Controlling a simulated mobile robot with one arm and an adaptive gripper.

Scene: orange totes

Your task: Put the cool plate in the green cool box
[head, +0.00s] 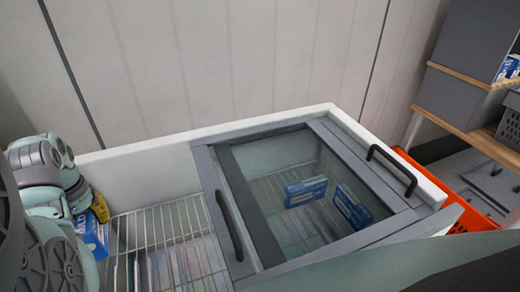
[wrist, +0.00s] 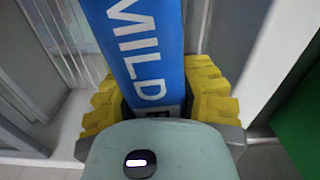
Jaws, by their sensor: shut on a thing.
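My gripper (wrist: 158,96) has yellow ribbed fingers pressed on both sides of a blue cool plate (wrist: 145,45) marked "MILD" in white; the rest of its lettering is hidden. In the head view, the blue and white plate (head: 93,236) hangs below a yellow finger (head: 100,207) at the left, over the open left part of the chest freezer. A flat green surface (wrist: 300,120) shows at the right edge of the wrist view. It may be the green cool box, but only part shows. No green box shows in the head view.
The white chest freezer (head: 150,170) has wire racks (head: 175,235) and a grey-framed glass lid (head: 325,133) over its right part. Blue and white packs (head: 305,191) lie under the glass. An orange tote (head: 476,223) and shelving with grey bins (head: 480,40) stand at the right.

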